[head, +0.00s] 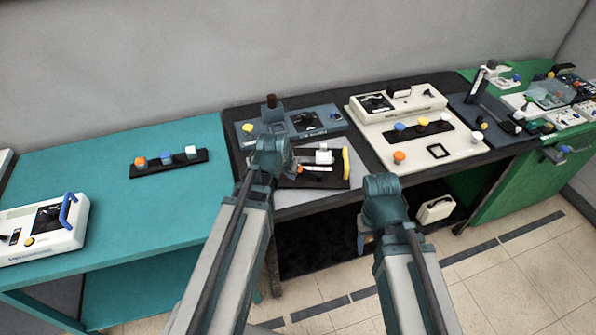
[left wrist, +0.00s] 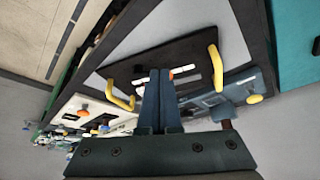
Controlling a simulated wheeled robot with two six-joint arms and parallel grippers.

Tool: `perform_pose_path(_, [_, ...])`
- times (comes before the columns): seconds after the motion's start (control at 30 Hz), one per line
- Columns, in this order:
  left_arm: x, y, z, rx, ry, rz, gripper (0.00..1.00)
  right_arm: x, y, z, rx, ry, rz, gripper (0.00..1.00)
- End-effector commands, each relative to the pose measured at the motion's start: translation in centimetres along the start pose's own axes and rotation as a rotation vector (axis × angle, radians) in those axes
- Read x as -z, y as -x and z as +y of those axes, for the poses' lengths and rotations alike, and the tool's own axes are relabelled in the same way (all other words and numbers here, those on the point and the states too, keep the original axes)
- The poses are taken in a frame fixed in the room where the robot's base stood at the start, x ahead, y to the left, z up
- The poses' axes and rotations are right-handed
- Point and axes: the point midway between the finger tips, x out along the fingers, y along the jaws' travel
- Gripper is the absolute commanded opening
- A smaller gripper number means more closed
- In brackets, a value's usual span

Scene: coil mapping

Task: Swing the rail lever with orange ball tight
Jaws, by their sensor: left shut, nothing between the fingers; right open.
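The black rail board (head: 312,181) lies on a grey mat on the dark middle table. Its orange ball (head: 300,169) shows just right of my left gripper in the head view. The fingers hide the part between. My left gripper (left wrist: 158,72) is shut and empty over the board; whether it touches the lever cannot be told. My right gripper (head: 364,236) is open and empty in front of the table edge, its fingers partly hidden.
Yellow handles stand at the board's ends (left wrist: 216,68) (left wrist: 122,97). A blue-grey panel (head: 322,133) is behind, and a cream console (head: 440,150) to the right. The teal table (head: 90,170) at left has wide free room.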

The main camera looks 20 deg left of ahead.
Motion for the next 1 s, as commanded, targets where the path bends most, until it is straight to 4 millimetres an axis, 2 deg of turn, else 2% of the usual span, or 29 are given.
perform_pose_path(0.17, [-0.1, -0.7, 0.1, 0.0, -0.001, -0.002, 0.0, 0.0, -0.7, -0.1, 0.0, 0.0, 0.0, 0.57])
perform_pose_path(0.37, [-0.2, -2.8, 0.1, 0.0, -0.002, -0.003, 0.0, 0.1, -2.5, -0.2, 0.0, 0.0, 0.0, 0.57])
perform_pose_path(0.87, [-0.3, -10.6, 0.1, 0.0, -0.002, -0.003, 0.0, 0.6, -9.5, -0.9, 0.0, 0.0, 0.0, 0.57])
perform_pose_path(0.9, [-0.1, -11.0, 0.1, 0.0, -0.002, -0.003, 0.0, 0.6, -9.8, -0.9, 0.0, 0.0, 0.0, 0.57])
perform_pose_path(0.93, [1.3, -10.4, 0.0, 0.0, -0.003, -0.003, 0.0, 0.5, -8.7, -0.8, 0.0, 0.0, 0.0, 0.57])
perform_pose_path(1.0, [2.5, -10.6, 0.0, 0.0, -0.002, -0.003, 0.0, 0.5, -8.3, -0.8, 0.0, 0.0, 0.0, 0.57])
